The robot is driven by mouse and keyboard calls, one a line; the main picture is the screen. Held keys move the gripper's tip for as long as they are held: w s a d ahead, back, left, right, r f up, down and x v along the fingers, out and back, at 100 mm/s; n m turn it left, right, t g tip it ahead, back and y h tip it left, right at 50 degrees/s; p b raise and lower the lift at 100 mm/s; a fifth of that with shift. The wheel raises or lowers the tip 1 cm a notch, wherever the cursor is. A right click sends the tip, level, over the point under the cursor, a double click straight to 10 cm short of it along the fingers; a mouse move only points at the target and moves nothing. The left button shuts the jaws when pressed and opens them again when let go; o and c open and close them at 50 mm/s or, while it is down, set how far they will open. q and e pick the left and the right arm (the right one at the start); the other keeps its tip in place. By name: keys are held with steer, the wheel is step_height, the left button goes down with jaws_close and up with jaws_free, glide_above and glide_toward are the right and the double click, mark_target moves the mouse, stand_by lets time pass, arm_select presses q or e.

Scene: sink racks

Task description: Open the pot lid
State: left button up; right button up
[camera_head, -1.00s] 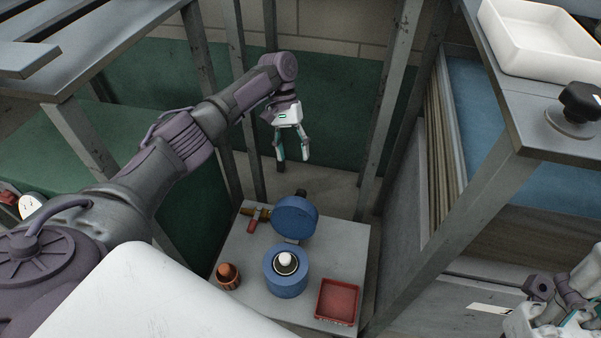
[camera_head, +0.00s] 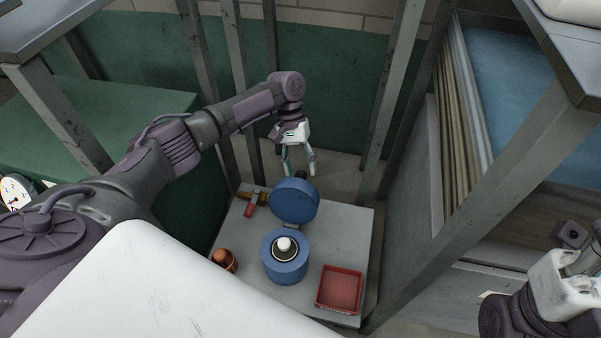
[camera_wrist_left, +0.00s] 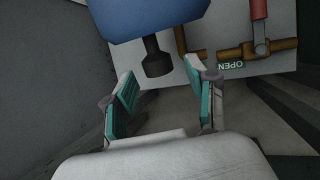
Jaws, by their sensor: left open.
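The blue pot (camera_head: 285,268) stands on a grey table, its round blue lid (camera_head: 294,203) tilted up at the back on a hinge. A white-topped round piece sits in the pot's mouth. My left gripper (camera_head: 300,171) is open and empty behind the raised lid, pointing down. In the left wrist view, the lid's blue disc (camera_wrist_left: 150,15) and its black knob (camera_wrist_left: 157,60) lie just beyond my fingertips (camera_wrist_left: 160,76). The knob appears between them but not gripped. My right wrist (camera_head: 560,285) is at the right edge; its fingers are not visible.
On the table (camera_head: 240,225) are a red tray (camera_head: 340,289) at front right, an orange-brown item (camera_head: 224,261) at left, and a brass pipe with a red handle (camera_head: 250,205) at back left. Metal posts (camera_head: 393,90) stand beside and behind the table.

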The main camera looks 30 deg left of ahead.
arm_select(q)
steer(key=shift+s+d+f, duration=0.15)
steer(key=shift+f, duration=0.3)
jaws_close()
